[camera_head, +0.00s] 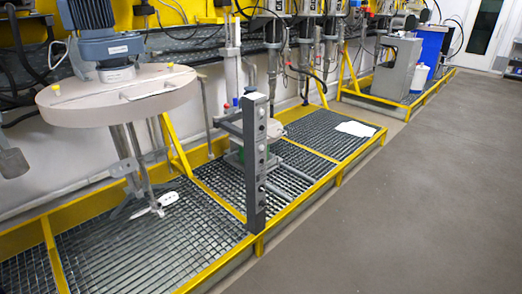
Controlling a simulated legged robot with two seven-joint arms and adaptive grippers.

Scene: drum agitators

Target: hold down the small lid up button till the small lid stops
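A grey upright control post (254,170) stands at the front edge of the grating, with several small buttons down its face. Their labels are too small to read, so I cannot tell which is the small lid up button. A large round beige lid (70,108) with a blue motor (103,42) on top hangs raised at the left, its stirring shaft (133,160) reaching down toward the grating. Behind the post is a smaller agitator unit with a green part (236,157), partly hidden by the post. Neither gripper shows.
A yellow-framed metal grating (200,245) runs along the wall. A white sheet-like piece (355,128) lies on it. A grey stand (397,68) and a blue drum (432,45) are farther back. The grey floor (430,200) at right is clear.

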